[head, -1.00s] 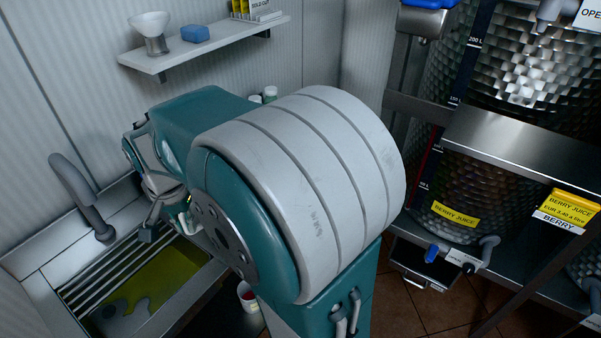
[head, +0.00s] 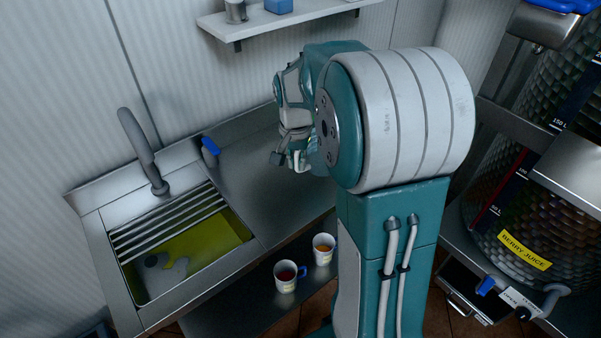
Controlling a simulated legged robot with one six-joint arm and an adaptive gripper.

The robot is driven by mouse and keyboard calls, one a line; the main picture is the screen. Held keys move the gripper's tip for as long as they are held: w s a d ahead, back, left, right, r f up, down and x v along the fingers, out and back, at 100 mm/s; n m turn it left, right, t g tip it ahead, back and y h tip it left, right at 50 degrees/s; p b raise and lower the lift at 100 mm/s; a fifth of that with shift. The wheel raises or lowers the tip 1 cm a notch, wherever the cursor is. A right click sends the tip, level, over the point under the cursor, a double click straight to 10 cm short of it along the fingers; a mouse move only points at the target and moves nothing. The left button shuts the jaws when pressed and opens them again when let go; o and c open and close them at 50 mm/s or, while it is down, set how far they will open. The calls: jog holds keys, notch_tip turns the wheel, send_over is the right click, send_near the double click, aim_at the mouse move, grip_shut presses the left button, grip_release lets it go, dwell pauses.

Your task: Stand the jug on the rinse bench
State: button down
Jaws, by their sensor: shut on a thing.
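The rinse bench (head: 262,205) is a steel counter along the wall, with a sink at its left. My gripper (head: 287,160) is above the right part of the bench, close to the wall, partly covered by my own arm. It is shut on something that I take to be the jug. No clear outline of the jug shows, so its tilt and its height above the bench cannot be told.
The sink (head: 160,290) has a grey tap (head: 143,150), steel bars and a yellow-green bottom. A dark-filled cup (head: 285,277) and an orange-filled cup (head: 323,248) are below the bench. Juice tanks (head: 520,215) stand at right.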

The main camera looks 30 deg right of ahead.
jog(key=w+f, duration=0.1)
jog(key=w+d+f, duration=0.1)
jog(key=f, duration=0.1)
jog(key=d+f, duration=0.1)
jog(key=shift+w+d+f, duration=0.1)
jog(key=shift+w+f, duration=0.3)
jog(key=shift+a+f, duration=0.2)
jog(key=shift+f, duration=1.05)
jog(key=shift+d+f, duration=0.2)
jog(key=shift+f, duration=0.1)
jog(key=shift+d, duration=0.45)
jog(key=c, duration=0.7)
grip_release()
jog(key=shift+o, duration=0.2)
jog(key=shift+a, duration=0.45)
